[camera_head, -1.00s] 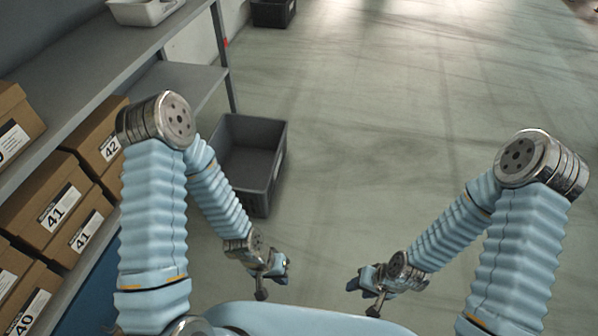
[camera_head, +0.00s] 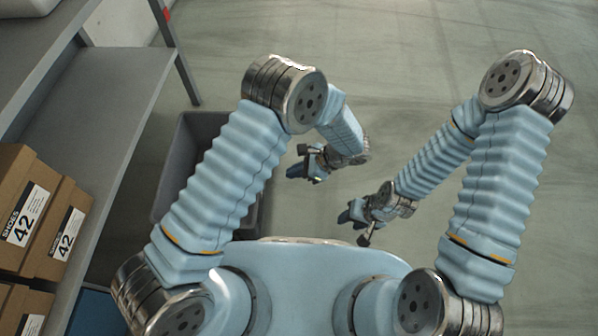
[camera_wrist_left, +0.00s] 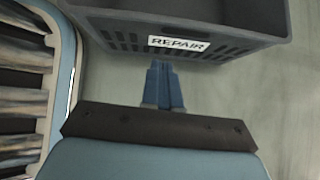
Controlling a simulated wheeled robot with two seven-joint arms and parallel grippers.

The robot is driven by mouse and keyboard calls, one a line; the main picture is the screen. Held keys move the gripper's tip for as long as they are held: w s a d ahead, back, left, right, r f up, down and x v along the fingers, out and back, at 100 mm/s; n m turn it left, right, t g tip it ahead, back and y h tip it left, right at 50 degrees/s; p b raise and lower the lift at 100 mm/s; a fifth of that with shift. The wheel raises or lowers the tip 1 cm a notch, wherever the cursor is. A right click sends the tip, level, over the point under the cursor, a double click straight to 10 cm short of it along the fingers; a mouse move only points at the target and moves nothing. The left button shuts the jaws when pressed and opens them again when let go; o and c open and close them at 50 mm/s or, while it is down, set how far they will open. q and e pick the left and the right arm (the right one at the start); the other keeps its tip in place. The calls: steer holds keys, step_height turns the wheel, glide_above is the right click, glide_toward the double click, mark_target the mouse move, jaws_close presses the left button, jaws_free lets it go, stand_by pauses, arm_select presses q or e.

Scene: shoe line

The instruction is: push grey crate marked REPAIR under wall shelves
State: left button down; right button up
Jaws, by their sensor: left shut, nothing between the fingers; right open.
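The grey crate (camera_head: 184,148) stands on the floor beside the shelves, partly hidden behind my left arm in the head view. In the left wrist view the crate (camera_wrist_left: 245,22) shows its slotted side with a white REPAIR label (camera_wrist_left: 178,44). My left gripper (camera_head: 297,172) is shut and empty; in the left wrist view its blue fingers (camera_wrist_left: 163,72) point at the crate's side, below the label. I cannot tell whether they touch it. My right gripper (camera_head: 350,218) is open and empty, to the right of the left one. The wall shelves (camera_head: 95,110) stand at the left.
Brown shoe boxes (camera_head: 30,215) marked 42 sit on the shelves at the left. A shelf leg (camera_head: 180,65) stands behind the crate. A pale bin (camera_head: 28,6) is at the top left. The floor (camera_head: 420,60) to the right is clear.

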arm_select(q)
steer(key=a+f, duration=0.4)
steer(key=a, duration=0.3)
steer(key=shift+a, duration=0.4)
arm_select(e)
steer(key=shift+s+f, duration=0.1)
steer(key=shift+f, duration=0.1)
arm_select(q)
steer(key=shift+w, duration=0.15)
arm_select(e)
steer(key=shift+f, duration=0.1)
